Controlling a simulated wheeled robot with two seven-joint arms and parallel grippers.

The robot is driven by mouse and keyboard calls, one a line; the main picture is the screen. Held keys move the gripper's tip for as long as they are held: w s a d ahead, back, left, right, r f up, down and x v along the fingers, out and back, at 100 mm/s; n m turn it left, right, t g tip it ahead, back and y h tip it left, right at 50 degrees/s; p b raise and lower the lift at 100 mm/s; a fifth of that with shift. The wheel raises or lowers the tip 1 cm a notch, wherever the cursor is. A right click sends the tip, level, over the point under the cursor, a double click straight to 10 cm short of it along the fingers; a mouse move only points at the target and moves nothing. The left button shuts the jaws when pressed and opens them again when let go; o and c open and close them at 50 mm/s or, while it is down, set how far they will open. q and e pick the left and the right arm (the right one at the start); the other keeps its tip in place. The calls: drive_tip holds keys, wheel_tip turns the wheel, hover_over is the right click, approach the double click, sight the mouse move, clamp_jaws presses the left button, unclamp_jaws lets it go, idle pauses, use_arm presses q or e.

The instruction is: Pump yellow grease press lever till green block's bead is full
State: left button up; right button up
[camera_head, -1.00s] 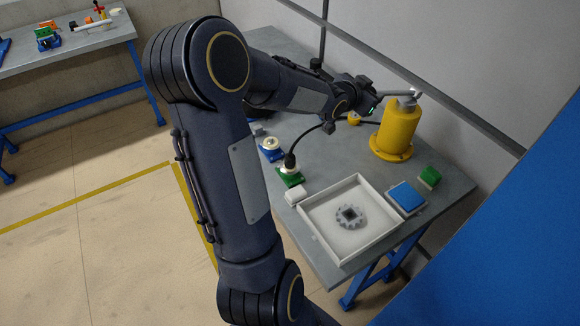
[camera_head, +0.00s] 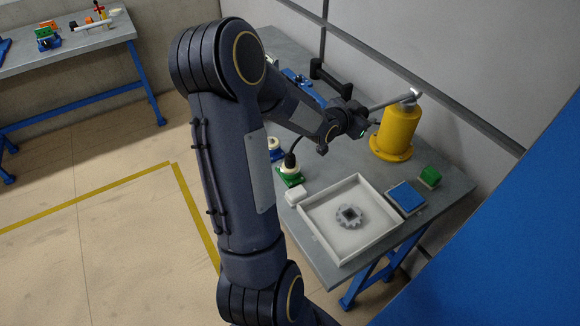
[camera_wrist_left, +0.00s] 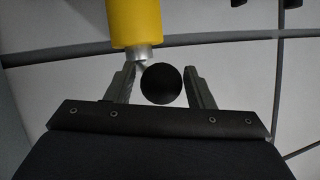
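The yellow grease press (camera_head: 397,133) stands at the right back of the bench. Its grey lever (camera_head: 390,102) runs left and down from the press top to my left gripper (camera_head: 362,122). In the left wrist view, the black lever knob (camera_wrist_left: 161,84) lies between the fingers of that gripper (camera_wrist_left: 160,82), which stand close on both sides. The yellow press (camera_wrist_left: 134,22) shows above it. A green block (camera_head: 290,178) with a white round top sits by my forearm, under a black hose nozzle (camera_head: 290,160). Its bead is too small to judge. My right gripper is out of view.
A white tray (camera_head: 388,238) with a grey gear (camera_head: 349,215) is at the bench front. A blue-topped block (camera_head: 406,196) and a small green block (camera_head: 430,175) are right of it. A blue block (camera_head: 276,155) is partly behind my arm. The wall is close behind.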

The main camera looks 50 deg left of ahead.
use_arm(q)
drive_tip(key=o, duration=0.4)
drive_tip(key=shift+w+r, duration=0.1)
drive_tip(key=shift+r, duration=0.05)
drive_tip(key=shift+c, duration=0.2)
drive_tip(key=p+v, duration=0.2)
drive_tip(key=v, duration=0.5)
idle(0.4)
